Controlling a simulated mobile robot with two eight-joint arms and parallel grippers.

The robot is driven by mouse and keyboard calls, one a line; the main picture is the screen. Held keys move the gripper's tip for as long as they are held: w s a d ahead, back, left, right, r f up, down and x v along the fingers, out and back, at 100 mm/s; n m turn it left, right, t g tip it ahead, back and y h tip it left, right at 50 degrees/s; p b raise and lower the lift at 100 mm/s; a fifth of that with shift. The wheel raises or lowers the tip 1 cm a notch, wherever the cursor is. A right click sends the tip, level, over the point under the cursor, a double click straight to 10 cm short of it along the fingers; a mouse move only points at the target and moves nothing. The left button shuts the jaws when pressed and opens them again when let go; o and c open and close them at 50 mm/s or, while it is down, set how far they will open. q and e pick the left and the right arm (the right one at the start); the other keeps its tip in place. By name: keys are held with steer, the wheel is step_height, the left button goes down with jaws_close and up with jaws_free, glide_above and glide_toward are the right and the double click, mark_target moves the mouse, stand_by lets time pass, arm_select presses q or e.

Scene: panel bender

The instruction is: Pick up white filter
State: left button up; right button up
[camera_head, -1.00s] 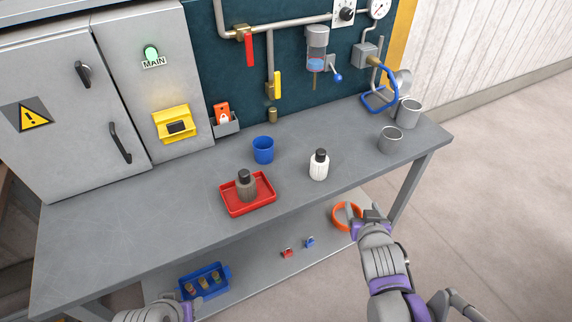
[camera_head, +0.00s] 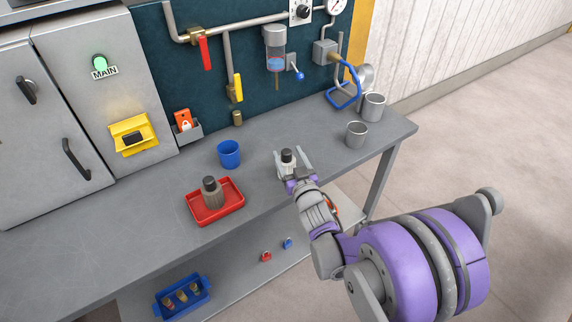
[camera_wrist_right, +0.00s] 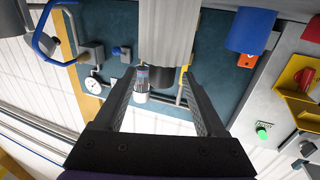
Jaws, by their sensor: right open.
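The white filter (camera_head: 287,168) is a white bottle shape with a black cap, upright on the grey bench. My right gripper (camera_head: 292,164) is open at the filter, with one finger on each side of it in the head view. In the right wrist view, which is upside down, the filter (camera_wrist_right: 165,35) shows at the top centre, its dark cap between and beyond the fingertips of the gripper (camera_wrist_right: 160,74). A gap shows beside the fingers; I cannot tell whether either touches. The filter's lower part is partly hidden by the gripper in the head view. My left gripper is out of view.
A red tray (camera_head: 226,212) with a grey-brown bottle (camera_head: 212,194) stands left of the filter. A blue cup (camera_head: 229,154) is behind left. Metal mugs (camera_head: 356,135) stand at the right end. A lower shelf holds a blue bin (camera_head: 183,297). The bench's left part is clear.

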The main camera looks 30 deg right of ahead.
mark_target(285, 149)
steer(key=w, duration=0.3)
steer(key=w+p, duration=0.1)
steer(key=w, duration=0.1)
steer(key=shift+d, duration=0.4)
steer(key=shift+s, duration=0.15)
steer(key=shift+s, duration=0.1)
steer(key=shift+c, duration=0.8)
jaws_close()
